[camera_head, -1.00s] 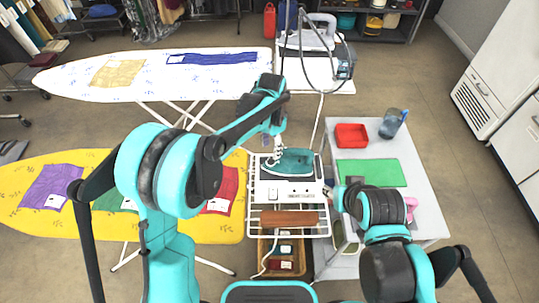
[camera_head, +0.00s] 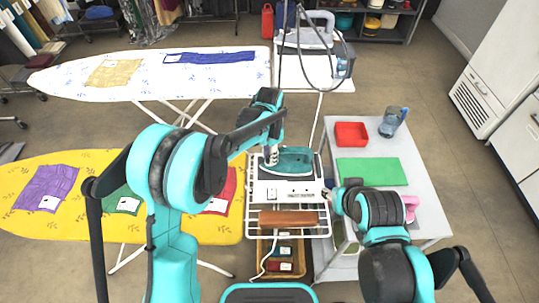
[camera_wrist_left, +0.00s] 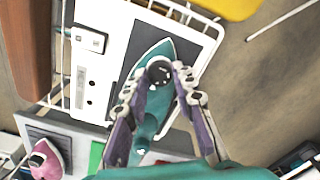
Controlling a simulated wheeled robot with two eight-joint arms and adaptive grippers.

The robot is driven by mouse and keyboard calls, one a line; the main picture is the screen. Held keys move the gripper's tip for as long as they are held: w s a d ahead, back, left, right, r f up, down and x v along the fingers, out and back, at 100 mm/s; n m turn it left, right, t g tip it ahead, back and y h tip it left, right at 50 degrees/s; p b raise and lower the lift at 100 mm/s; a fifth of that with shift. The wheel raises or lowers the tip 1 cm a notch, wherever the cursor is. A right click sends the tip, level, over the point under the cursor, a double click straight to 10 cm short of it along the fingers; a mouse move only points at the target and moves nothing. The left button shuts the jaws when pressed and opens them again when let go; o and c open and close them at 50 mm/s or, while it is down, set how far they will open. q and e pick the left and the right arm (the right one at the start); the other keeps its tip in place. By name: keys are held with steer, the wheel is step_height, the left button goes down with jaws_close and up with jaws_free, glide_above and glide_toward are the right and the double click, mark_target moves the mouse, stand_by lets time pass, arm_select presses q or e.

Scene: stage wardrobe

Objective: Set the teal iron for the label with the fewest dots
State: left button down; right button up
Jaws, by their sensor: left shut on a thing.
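The teal iron (camera_head: 288,160) lies on a dark pad on a white-framed rack (camera_head: 290,233). In the left wrist view the teal iron (camera_wrist_left: 152,108) shows a round black dial (camera_wrist_left: 160,72) on top. My left gripper (camera_head: 272,152) is over the iron, with its fingers (camera_wrist_left: 157,80) on either side of the dial and shut on it. Any dial marks are too small to read. My right gripper (camera_head: 330,197) is beside the rack's right edge; its fingers are too small to judge. Purple (camera_head: 46,188), green (camera_head: 112,197) and red (camera_head: 229,190) cloths carry white labels, their dots unreadable.
A brown roll (camera_head: 288,218) lies across the rack's front. A side table (camera_head: 365,165) holds a red tray (camera_head: 351,133), a green mat (camera_head: 372,172), a jug (camera_head: 391,123) and a pink iron (camera_wrist_left: 46,160). A yellow ironing board (camera_head: 60,228) and a white one (camera_head: 130,70) stand left.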

arm_select(q)
steer(key=shift+m, duration=0.4)
steer(key=m, duration=0.5)
steer(key=shift+m+p, duration=0.3)
steer(key=shift+p, duration=0.1)
steer(key=m, duration=0.5)
steer(key=shift+m, duration=0.3)
steer(key=c, duration=1.2)
jaws_free()
